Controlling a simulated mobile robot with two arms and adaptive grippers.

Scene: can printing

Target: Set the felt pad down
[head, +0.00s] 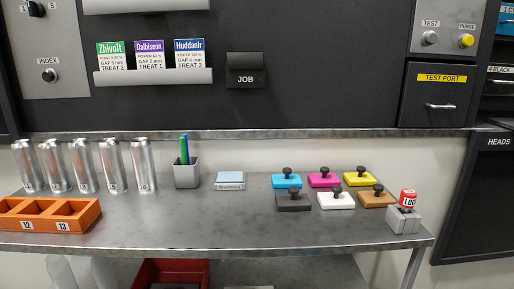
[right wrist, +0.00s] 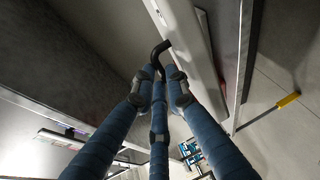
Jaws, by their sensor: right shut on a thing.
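My right gripper (right wrist: 160,82) shows in the right wrist view, its blue-sleeved fingers closed together around a black bent piece (right wrist: 162,50). The end of this piece curves out past the fingertips, beside a long pale panel. I cannot tell whether it is part of the felt pad. In the head view, several coloured blocks with black knobs stand on the bench, among them a magenta block (head: 323,181) and a white block (head: 336,202). A flat pale-blue item (head: 230,181) lies left of them. No block is clearly identifiable as the felt pad. My left gripper is out of view.
The grey bench (head: 205,225) has clear room at its front middle. Several silver cans (head: 143,167) stand at the left behind an orange rack (head: 62,227). A pen cup (head: 187,174) stands behind. A red-topped item (head: 407,199) sits on a grey block at the right edge.

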